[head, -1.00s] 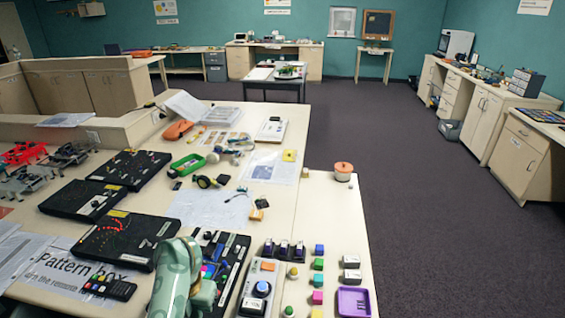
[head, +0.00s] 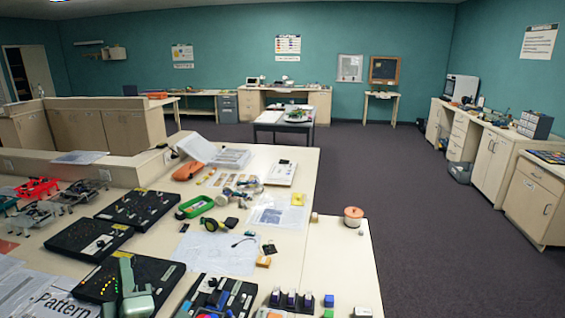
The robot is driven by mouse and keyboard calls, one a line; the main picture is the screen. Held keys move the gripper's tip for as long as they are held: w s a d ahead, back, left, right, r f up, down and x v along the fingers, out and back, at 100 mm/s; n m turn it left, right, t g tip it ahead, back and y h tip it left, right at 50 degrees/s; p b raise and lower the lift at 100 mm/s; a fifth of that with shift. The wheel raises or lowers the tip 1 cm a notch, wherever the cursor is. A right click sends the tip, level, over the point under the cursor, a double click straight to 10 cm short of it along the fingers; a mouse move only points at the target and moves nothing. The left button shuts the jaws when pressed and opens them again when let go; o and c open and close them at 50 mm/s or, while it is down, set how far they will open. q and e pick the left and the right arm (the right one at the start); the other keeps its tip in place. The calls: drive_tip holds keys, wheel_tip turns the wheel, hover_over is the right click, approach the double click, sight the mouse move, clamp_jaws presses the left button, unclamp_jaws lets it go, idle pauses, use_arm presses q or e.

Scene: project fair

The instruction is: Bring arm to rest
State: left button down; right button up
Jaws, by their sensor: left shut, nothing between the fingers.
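My left gripper (head: 134,290), pale green, shows at the bottom left of the head view, over a black panel board (head: 160,272). It appears shut and empty. I cannot tell whether it touches the board. Its arm is mostly out of the picture below. My right gripper is not in view.
Small blocks and a dark board crowd the front edge. The dark floor (head: 410,230) to the right is clear.

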use_arm(q)
drive_tip(key=s+d+m+t+h, duration=0.2)
drive_tip(key=d+m+t+h, duration=0.1)
drive_tip(key=d+m+h, duration=0.9)
drive_tip(key=s+d+f+m+g+h, duration=0.2)
drive_tip(key=s+f+m+g+h, duration=0.2)
drive_tip(key=f+m+g, duration=0.45)
drive_tip(key=s+a+f+m+g+y, duration=0.7)
drive_tip(key=s+a+y, duration=0.3)
drive_tip(key=s+a, duration=0.35)
drive_tip(key=s+d+f+n+g+h+b, duration=0.1)
drive_tip(key=s+d+f+b, duration=0.1)
drive_tip(key=f, duration=1)
drive_tip(key=s+d+f+g+h+b, duration=0.1)
drive_tip(key=d+f+h+b, duration=0.15)
drive_tip(key=f, duration=0.95)
drive_tip(key=s+d+f+n+g+b, duration=0.1)
drive_tip(key=s+d+f+b, duration=0.15)
drive_tip(key=f, duration=0.95)
drive_tip(key=s+a+f+n+g+h+b, duration=0.1)
drive_tip(key=s+f+b, duration=0.4)
drive_tip(key=s+f, duration=1.4)
drive_tip(key=shift+f+n+g+h+b, duration=0.3)
drive_tip(key=shift+f+n+g+h, duration=0.15)
drive_tip(key=shift+f+n+g, duration=0.3)
